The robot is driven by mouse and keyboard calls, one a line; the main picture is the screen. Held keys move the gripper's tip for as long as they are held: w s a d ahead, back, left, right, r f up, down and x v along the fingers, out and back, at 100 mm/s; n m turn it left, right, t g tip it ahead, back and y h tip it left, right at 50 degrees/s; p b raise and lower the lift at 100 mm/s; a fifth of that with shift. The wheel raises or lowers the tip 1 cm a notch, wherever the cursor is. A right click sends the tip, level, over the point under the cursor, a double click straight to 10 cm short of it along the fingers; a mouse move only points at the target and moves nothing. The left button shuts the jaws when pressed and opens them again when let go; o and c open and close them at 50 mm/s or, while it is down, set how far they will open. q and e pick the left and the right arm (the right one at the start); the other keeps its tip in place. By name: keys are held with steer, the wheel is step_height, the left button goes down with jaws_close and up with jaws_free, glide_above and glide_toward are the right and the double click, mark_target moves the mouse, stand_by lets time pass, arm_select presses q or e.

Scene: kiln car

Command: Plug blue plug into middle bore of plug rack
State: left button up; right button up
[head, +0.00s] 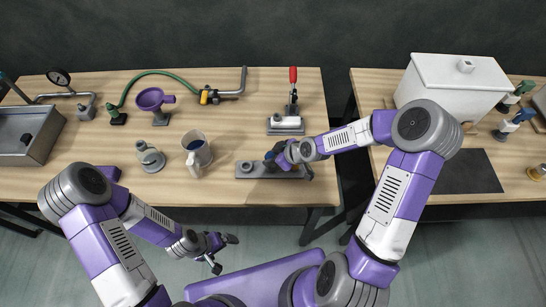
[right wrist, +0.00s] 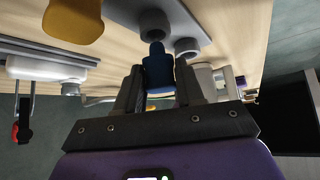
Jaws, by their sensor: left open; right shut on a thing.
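The plug rack (head: 243,174), a grey bar with raised round bores, lies near the front edge of the middle table. It also shows at the top of the right wrist view (right wrist: 192,14). My right gripper (head: 273,160) is over the rack, shut on the blue plug (right wrist: 158,70). The plug's narrow end points at the rack, close to a raised bore (right wrist: 155,24); I cannot tell whether it touches or has entered. Another bore (right wrist: 187,45) shows beside it. My left gripper (head: 222,252) is open and empty, in front of the table.
A purple funnel (head: 151,99) is further left. A yellow object (right wrist: 76,18) shows near the rack.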

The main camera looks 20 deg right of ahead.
steer(key=shift+f+b, duration=1.35)
steer(key=shift+f, duration=0.1)
stand_by(0.4)
steer(key=o, duration=1.5)
steer(key=shift+c, duration=0.2)
steer(key=shift+r, duration=0.15)
steer(key=shift+p+v, duration=2.15)
steer(key=shift+v, duration=0.05)
steer(key=shift+s, duration=0.1)
steer(key=p+v, duration=0.3)
steer(key=v, duration=0.4)
steer(key=shift+r, duration=0.2)
steer(key=shift+s+d, duration=0.1)
